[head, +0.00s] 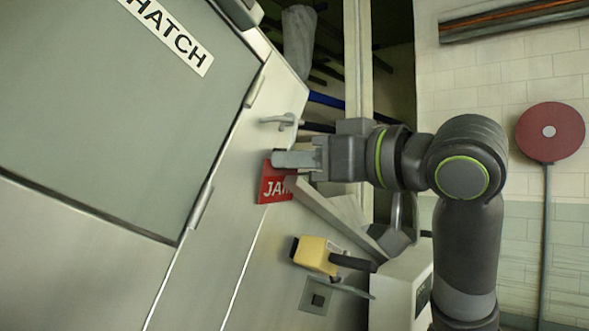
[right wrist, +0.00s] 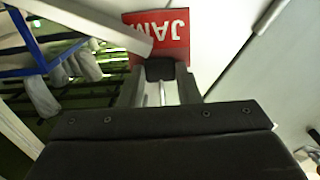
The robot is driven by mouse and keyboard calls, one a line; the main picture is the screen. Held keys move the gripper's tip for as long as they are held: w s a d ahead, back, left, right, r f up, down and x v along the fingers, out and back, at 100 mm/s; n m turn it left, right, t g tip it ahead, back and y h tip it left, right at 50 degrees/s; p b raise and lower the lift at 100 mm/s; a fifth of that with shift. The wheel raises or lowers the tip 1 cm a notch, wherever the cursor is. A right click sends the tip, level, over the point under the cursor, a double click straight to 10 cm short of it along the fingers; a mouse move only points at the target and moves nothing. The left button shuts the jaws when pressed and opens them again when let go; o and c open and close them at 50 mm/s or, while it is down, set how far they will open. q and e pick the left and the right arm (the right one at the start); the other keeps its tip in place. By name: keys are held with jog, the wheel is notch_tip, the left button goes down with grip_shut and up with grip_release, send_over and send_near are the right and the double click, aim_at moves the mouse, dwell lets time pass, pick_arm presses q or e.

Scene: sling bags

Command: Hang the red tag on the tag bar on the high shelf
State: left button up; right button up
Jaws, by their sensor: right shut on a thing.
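The red tag (head: 274,188) with white "JAM" lettering hangs at my right gripper (head: 284,160), which is shut on it. In the right wrist view the tag (right wrist: 172,45) stands just beyond the fingertips (right wrist: 160,72), with its lettering upside down. A small light hook-like fitting (head: 280,121) shows on the metal panel just above the gripper. A grey slanted bar (head: 340,220) runs beside the tag; it also crosses close to the tag in the right wrist view (right wrist: 95,18). I cannot tell which part is the tag bar or the high shelf. My left gripper is not seen.
A large metal cabinet with a "HATCH" door (head: 100,110) fills the left. A yellow block with a dark handle (head: 316,255) and a grey box (head: 398,290) are below the gripper. A red disc on a post (head: 549,132) stands by the tiled wall at right.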

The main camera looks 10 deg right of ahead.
grip_shut()
jog(key=r, duration=0.1)
jog(key=r+p, duration=0.2)
jog(key=shift+s+d, duration=0.2)
jog(key=shift+d, duration=0.05)
jog(key=shift+s+f, duration=0.2)
jog(key=b+v, duration=0.2)
jog(key=v, duration=0.4)
jog(key=shift+s+d+b, duration=0.25)
jog(key=shift+s+b, duration=0.05)
dwell(0.8)
jog(key=shift+w, duration=0.1)
